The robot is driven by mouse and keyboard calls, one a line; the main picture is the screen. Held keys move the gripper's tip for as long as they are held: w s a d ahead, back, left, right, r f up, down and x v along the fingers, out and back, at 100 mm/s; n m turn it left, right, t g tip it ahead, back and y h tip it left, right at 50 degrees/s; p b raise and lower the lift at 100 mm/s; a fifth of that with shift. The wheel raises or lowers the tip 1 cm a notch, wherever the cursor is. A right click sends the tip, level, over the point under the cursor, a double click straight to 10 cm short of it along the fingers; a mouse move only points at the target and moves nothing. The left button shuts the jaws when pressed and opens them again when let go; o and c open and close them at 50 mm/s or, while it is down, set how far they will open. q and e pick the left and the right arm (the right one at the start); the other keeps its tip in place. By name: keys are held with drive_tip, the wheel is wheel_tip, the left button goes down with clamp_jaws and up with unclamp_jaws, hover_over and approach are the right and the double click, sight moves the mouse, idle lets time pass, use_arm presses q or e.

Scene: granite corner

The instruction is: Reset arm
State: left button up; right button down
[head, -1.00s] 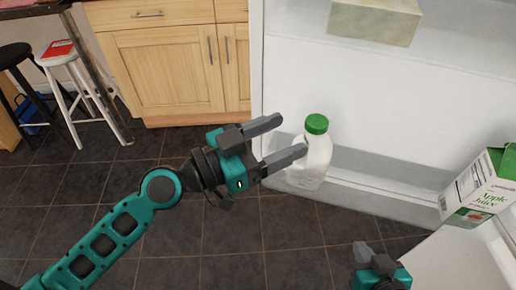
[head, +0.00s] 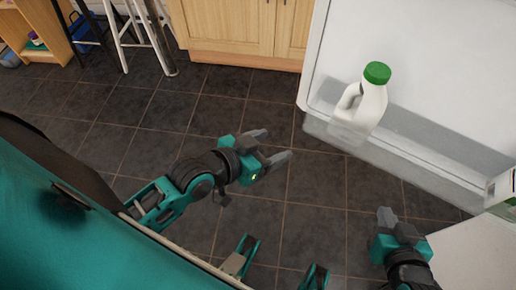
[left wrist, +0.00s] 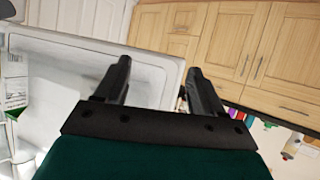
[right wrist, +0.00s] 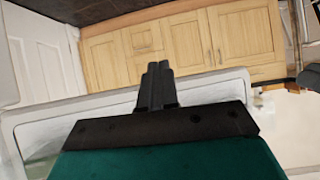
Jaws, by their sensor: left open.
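My left gripper (head: 278,147) is open and empty in the head view, over the dark tiled floor, left of and apart from the fridge door. Its two spread fingers also show in the left wrist view (left wrist: 158,82), with nothing between them. My right gripper (head: 387,218) is at the lower right of the head view. In the right wrist view its fingers (right wrist: 157,82) are together with nothing visible between them. A white milk jug with a green cap (head: 368,100) stands upright in the fridge door shelf (head: 420,160), clear of both grippers.
The open fridge door (head: 430,60) fills the upper right. A carton (head: 500,187) shows at the right edge. Wooden cabinets (head: 240,28) and a white stool (head: 130,30) stand at the back. The tiled floor (head: 250,105) between is clear.

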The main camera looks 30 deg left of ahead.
use_arm(q)
drive_tip(key=f, duration=0.1)
drive_tip(key=s+a+f+y, duration=0.1)
drive_tip(key=s+f+n+y, duration=0.1)
drive_tip(key=f, duration=0.1)
drive_tip(key=shift+s+a+f+g, duration=0.1)
drive_tip(key=shift+a+g, duration=0.25)
drive_tip(key=shift+g, duration=0.05)
drive_tip(key=shift+y, duration=0.6)
drive_tip(key=a+r+p, duration=0.1)
drive_tip(key=p, duration=0.2)
drive_tip(key=s+a+r+p, duration=0.1)
drive_tip(key=r+p, duration=0.1)
drive_tip(key=p, duration=0.1)
drive_tip(key=a+r+p, duration=0.1)
drive_tip(key=r+p, duration=0.1)
drive_tip(key=p, duration=0.1)
drive_tip(key=shift+s, duration=0.25)
use_arm(e)
drive_tip(key=shift+h, duration=0.5)
drive_tip(key=d+r, duration=0.1)
drive_tip(key=s+d+r, duration=0.1)
drive_tip(key=r, duration=0.1)
drive_tip(key=d+r, duration=0.1)
drive_tip(key=r, duration=0.1)
drive_tip(key=shift+s, duration=0.3)
use_arm(q)
drive_tip(key=shift+d, duration=0.1)
use_arm(e)
drive_tip(key=shift+f, duration=0.1)
